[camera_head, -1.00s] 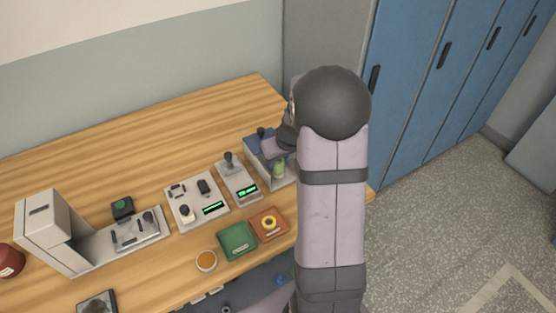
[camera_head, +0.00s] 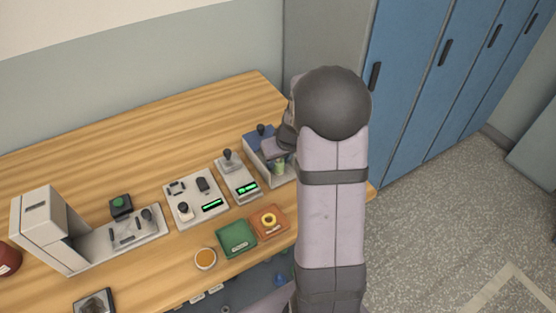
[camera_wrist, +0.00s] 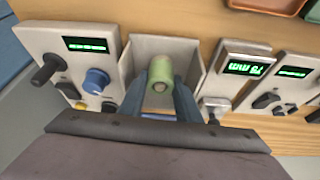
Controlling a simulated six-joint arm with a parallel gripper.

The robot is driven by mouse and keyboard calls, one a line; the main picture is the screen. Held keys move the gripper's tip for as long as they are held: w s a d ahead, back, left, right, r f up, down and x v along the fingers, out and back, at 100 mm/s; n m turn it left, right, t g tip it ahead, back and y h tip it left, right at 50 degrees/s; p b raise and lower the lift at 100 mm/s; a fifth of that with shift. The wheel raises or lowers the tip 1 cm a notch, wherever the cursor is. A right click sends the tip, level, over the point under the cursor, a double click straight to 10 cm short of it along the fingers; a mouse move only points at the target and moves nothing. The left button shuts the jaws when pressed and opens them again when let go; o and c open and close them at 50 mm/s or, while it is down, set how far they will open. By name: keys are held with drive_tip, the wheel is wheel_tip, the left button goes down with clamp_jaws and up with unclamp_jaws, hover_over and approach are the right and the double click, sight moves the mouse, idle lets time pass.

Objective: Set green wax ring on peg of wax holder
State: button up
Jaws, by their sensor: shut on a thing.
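My gripper (camera_wrist: 166,95) is shut on a pale green, roughly cylindrical piece (camera_wrist: 160,72) with a tan centre; I cannot tell if it is the green wax ring. In the wrist view, the piece is between the two blue fingers, over an open-topped grey box (camera_wrist: 193,75). In the head view the green piece (camera_head: 279,168) shows at the box (camera_head: 266,172), beside my arm. I cannot tell whether it touches the box floor or a peg. No wax holder is clearly identifiable. A yellow ring (camera_head: 268,218) lies on an orange tray (camera_head: 284,218).
Control units with green displays flank the box; one (camera_wrist: 90,70) has a blue knob and black lever. A green tray (camera_head: 237,240) and a round orange-topped dish (camera_head: 205,259) stand near the front edge. The wooden table's back (camera_head: 170,130) is clear.

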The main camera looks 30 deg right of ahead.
drive_tip(key=o, duration=1.1)
drive_tip(key=shift+b+v, duration=0.6)
drive_tip(key=shift+v, duration=3.05)
drive_tip(key=s+a+f+g, duration=0.1)
drive_tip(key=s+a, duration=0.3)
drive_tip(key=a, duration=0.1)
drive_tip(key=s+a+f+g, duration=0.1)
drive_tip(key=s+a, duration=0.3)
drive_tip(key=a, duration=0.1)
drive_tip(key=s+a+f+g, duration=0.1)
drive_tip(key=s+a+f, duration=0.1)
drive_tip(key=s+a, duration=0.2)
drive_tip(key=shift+s+a+n+y, duration=0.35)
drive_tip(key=shift+a+n+y, duration=0.05)
drive_tip(key=shift+a, duration=0.15)
drive_tip(key=s+a+f+g, duration=0.1)
drive_tip(key=s+a, duration=0.1)
drive_tip(key=s, duration=0.4)
drive_tip(key=shift+f+g, duration=0.15)
drive_tip(key=shift+g, duration=0.15)
